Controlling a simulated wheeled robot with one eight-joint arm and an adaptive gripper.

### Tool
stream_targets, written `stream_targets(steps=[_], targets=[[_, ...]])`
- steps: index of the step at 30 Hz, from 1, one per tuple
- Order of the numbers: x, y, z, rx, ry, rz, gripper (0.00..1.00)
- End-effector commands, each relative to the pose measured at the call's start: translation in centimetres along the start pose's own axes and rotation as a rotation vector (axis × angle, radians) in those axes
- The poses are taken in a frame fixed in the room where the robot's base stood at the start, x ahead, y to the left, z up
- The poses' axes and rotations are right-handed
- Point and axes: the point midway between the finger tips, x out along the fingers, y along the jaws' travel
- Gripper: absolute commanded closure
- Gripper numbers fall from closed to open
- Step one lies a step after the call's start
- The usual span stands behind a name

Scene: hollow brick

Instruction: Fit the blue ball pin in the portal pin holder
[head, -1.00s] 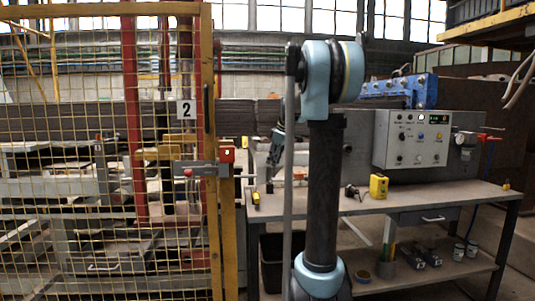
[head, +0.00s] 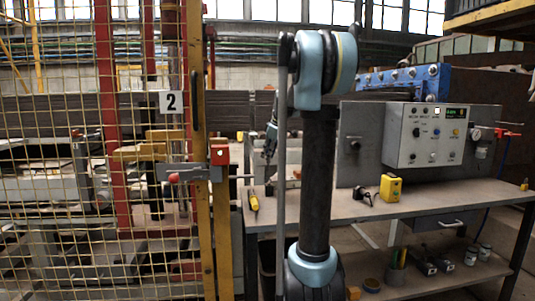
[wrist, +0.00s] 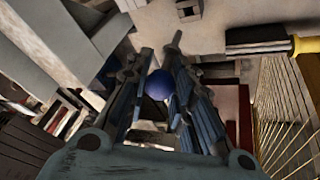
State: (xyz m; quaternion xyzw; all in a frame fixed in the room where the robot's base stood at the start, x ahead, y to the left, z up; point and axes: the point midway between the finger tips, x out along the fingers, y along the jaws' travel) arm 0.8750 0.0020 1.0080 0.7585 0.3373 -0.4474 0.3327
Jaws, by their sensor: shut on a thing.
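The blue ball pin (wrist: 160,85) shows in the wrist view as a round blue ball between the fingers of my gripper (wrist: 158,60). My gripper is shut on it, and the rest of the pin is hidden. In the head view my gripper (head: 269,160) is small and partly hidden behind my arm, between the gate post and the bench. A red block with a grey latch bar (head: 195,173) sits on the yellow gate post. It may be the portal pin holder, but I cannot tell for certain. The ball pin cannot be made out in the head view.
The yellow mesh gate (head: 60,150) with a number 2 sign (head: 171,102) fills the left. A workbench (head: 430,205) stands at the right, with a yellow device (head: 390,188), a yellow-handled tool (head: 254,202) and a control box (head: 428,136). Floor shows below the gate post.

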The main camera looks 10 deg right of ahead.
Motion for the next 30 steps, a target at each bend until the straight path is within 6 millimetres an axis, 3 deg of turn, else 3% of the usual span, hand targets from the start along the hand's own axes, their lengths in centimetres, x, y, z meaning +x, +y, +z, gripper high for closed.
stream_targets(steps=[16, 30], targets=[[4.0, -0.8, 1.8, 0.001, 0.0, 0.001, 1.0], [3.8, -0.8, 1.7, 0.007, 0.004, -0.011, 1.0]])
